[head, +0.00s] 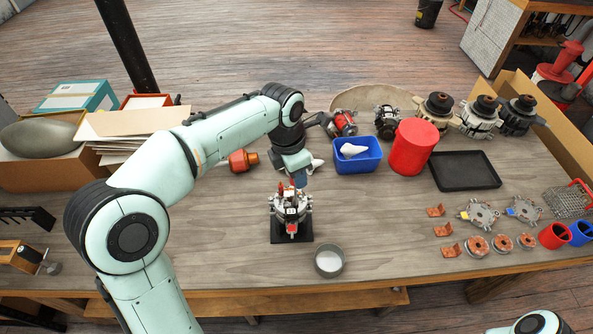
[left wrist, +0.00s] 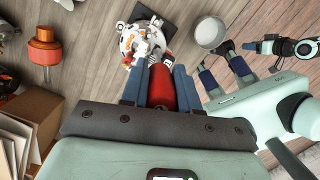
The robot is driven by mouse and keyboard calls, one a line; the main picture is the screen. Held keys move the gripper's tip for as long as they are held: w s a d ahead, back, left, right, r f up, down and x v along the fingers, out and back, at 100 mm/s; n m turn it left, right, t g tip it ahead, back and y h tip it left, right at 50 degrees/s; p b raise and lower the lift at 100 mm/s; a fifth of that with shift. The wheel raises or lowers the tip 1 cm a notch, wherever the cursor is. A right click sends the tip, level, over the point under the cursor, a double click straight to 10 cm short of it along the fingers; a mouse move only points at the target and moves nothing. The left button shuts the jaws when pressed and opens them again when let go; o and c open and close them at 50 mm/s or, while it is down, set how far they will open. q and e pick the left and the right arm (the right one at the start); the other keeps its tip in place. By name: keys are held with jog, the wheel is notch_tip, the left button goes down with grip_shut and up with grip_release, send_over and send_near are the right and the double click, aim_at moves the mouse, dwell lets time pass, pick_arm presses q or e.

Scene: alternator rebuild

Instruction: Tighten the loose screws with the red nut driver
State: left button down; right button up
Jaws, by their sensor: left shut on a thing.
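My left gripper (head: 299,180) is shut on the red nut driver (left wrist: 160,90), whose red handle shows between the blue-grey fingers (left wrist: 160,78) in the left wrist view. In the head view my gripper mostly hides the driver. The alternator (head: 291,201) stands on a dark square base (head: 291,239), directly below the gripper. The alternator also shows at the driver's far end in the left wrist view (left wrist: 138,40). Whether the driver touches a screw I cannot tell; the screws are too small to make out. My right gripper (left wrist: 224,72) shows only in the left wrist view, its fingers apart and empty.
A grey round dish (head: 329,261) stands right of the base. Behind are a blue bin (head: 358,163), a red cylinder (head: 413,147) and a black tray (head: 465,171). Alternator parts lie at right. Boxes and papers (head: 125,122) stand at left. The table left of the base is clear.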

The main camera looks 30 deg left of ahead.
pick_arm(q)
jog(key=shift+f, duration=0.2)
pick_arm(e)
jog(key=shift+s+f, duration=0.1)
